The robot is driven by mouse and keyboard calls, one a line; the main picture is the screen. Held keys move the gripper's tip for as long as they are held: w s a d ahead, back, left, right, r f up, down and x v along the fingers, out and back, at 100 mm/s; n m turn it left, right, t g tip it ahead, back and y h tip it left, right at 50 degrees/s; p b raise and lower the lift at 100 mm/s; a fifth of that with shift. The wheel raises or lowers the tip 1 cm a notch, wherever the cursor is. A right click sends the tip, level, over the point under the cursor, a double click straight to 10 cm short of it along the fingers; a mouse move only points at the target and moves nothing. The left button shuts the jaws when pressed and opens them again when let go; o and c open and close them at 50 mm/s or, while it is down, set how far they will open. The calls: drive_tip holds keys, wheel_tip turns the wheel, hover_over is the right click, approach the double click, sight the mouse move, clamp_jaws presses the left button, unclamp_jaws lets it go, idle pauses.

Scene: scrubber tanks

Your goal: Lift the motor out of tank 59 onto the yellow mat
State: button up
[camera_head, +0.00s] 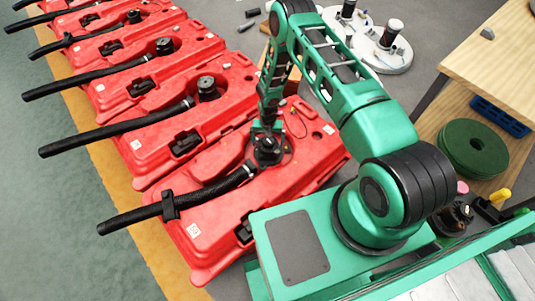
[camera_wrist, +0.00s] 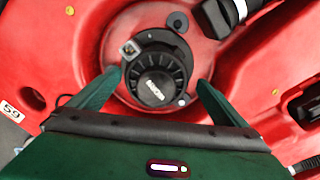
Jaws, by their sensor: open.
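Tank 59 (camera_head: 225,205) is the nearest red tank, under my arm. Its label "59" shows at the left edge of the wrist view, where red tank body (camera_wrist: 60,50) surrounds the motor. The black round motor (camera_wrist: 155,77), with a ribbed cap and a small grey connector, sits in a round recess. In the head view, the motor (camera_head: 268,152) is partly covered by my gripper (camera_head: 267,130). My gripper (camera_wrist: 157,88) is open, with one finger on each side of the motor and visible gaps. A yellow strip (camera_head: 150,235) runs along the tanks' left ends; I cannot tell whether it is the mat.
A black hose (camera_head: 180,200) lies across tank 59. Several similar red tanks (camera_head: 165,110) stand closely behind it. A wooden table (camera_head: 495,60) and green round pads (camera_head: 472,148) are at right. A white round plate (camera_head: 385,60) with parts lies at the back.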

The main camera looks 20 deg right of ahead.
drive_tip(key=shift+s+d+f, duration=0.1)
drive_tip(key=shift+d+f, duration=0.05)
drive_tip(key=shift+f, duration=1.2)
drive_tip(key=shift+d+f, duration=0.15)
drive_tip(key=shift+f, duration=1.15)
drive_tip(key=c, duration=1.3)
